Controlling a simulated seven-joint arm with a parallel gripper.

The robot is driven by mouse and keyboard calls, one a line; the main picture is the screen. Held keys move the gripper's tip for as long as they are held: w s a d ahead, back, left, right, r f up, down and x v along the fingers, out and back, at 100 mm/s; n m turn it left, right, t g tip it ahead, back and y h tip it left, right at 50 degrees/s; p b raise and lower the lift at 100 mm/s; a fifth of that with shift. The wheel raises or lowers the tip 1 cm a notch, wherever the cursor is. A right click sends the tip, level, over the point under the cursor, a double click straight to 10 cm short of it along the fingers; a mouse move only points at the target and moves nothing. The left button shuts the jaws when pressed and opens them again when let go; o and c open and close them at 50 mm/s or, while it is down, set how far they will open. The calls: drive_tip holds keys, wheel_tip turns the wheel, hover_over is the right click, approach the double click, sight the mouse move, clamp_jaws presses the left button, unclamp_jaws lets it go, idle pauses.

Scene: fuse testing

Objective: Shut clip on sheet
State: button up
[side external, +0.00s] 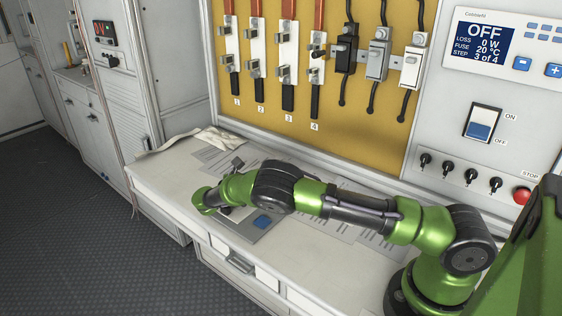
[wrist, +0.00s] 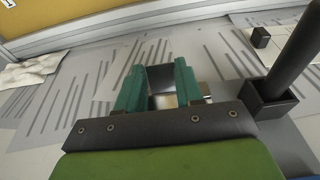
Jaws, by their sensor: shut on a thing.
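My gripper (wrist: 160,85) points down at the bench, its two teal fingers closed on a small piece with a dark upper face (wrist: 160,77) and a shiny metal part below it. This piece appears to be the clip, but its jaws are not clear. Printed paper sheets (wrist: 120,75) lie flat on the bench under and around the fingers. I cannot tell whether the clip touches a sheet. In the side view, my wrist is low over the bench near a grey plate with a blue button (side external: 262,221), and the arm hides the fingers and the held piece.
A black post in a square base (wrist: 268,95) stands close right of my gripper, with a small black block (wrist: 260,37) beyond. A crumpled pale cloth (wrist: 35,68) lies left. Behind the bench are a yellow fuse board (side external: 340,130) and a panel reading OFF (side external: 484,32).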

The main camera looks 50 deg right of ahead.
drive_tip(key=o, duration=1)
drive_tip(key=shift+o, duration=0.2)
drive_tip(key=shift+d, duration=0.1)
